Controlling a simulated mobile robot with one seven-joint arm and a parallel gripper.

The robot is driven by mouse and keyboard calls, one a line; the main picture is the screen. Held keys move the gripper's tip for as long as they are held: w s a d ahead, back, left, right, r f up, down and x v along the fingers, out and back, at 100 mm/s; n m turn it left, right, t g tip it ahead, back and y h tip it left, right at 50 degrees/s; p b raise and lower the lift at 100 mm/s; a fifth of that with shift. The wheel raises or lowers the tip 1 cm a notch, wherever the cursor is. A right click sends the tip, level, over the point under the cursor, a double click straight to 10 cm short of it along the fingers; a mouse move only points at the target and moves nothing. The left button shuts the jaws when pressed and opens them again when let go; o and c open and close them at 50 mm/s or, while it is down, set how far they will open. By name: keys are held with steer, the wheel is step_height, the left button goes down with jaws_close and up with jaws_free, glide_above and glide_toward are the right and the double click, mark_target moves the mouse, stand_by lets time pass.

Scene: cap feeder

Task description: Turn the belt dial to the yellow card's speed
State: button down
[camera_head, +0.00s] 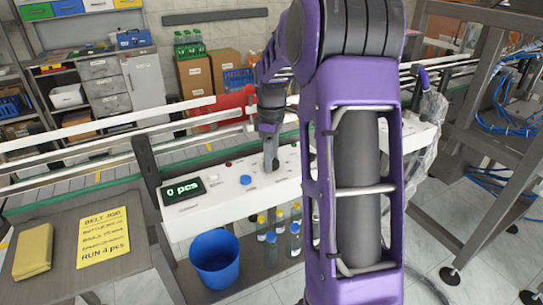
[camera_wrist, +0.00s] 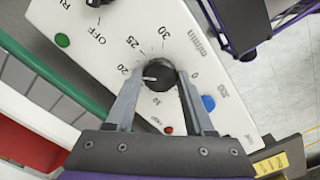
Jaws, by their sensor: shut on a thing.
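My gripper (camera_head: 271,163) reaches down to the white control panel (camera_head: 222,197) in the head view. In the wrist view my gripper (camera_wrist: 160,88) is shut on the black dial (camera_wrist: 159,73), one finger on each side. The dial's white pointer line points left, near the printed 20; 25 and 30 are printed further round the scale. The fingers hide part of the scale, and the dial is hidden in the head view. The yellow card (camera_head: 103,236) lies on the table at left; it reads BELT JOB and RUN 4 pcs, but its middle lines are too small to read surely.
A display (camera_head: 183,190) reads 0 pcs. A blue button (camera_head: 246,180) is near the gripper; a green button (camera_wrist: 62,40) and a black switch (camera_wrist: 95,3) are on the panel. A blue bin (camera_head: 215,258) and several bottles stand below. The conveyor runs behind.

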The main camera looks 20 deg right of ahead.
steer(key=shift+c, duration=1.3)
jaws_free()
steer(key=shift+r, duration=0.1)
step_height(320, 180, up, 17)
steer(key=p, duration=0.2)
steer(key=shift+p, duration=0.4)
steer(key=shift+r, duration=0.1)
